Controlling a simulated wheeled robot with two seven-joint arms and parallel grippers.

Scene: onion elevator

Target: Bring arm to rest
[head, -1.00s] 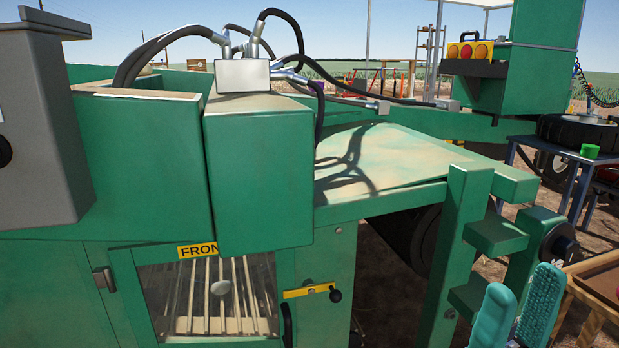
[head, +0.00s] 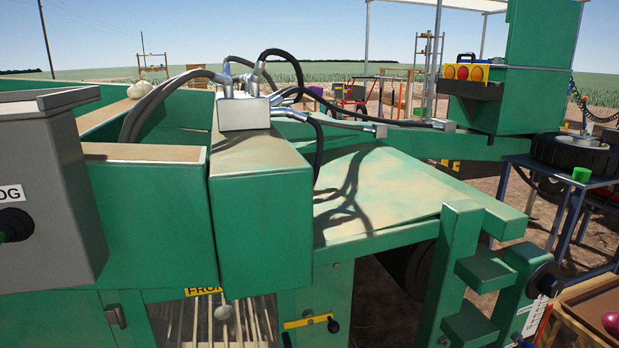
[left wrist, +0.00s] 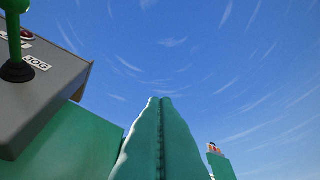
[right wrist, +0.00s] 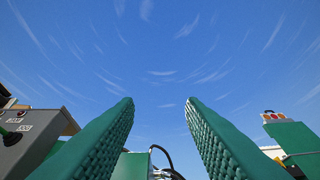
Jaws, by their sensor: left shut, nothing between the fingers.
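My left gripper (left wrist: 162,100) shows in the left wrist view with its two teal fingers pressed together, empty, pointing up toward the sky. My right gripper (right wrist: 159,101) shows in the right wrist view with its two textured teal fingers spread apart and only sky and machine parts visible between them. In the head view neither gripper shows clearly; at most a small teal tip is at the bottom right edge. Neither gripper touches anything that I can see.
The green machine (head: 262,215) with black hoses fills the head view. A grey control box (head: 45,190) stands at its left; its green joystick (left wrist: 14,40) is near my left gripper in the left wrist view. A wooden crate (head: 572,325) holding an onion (head: 611,322) is at lower right.

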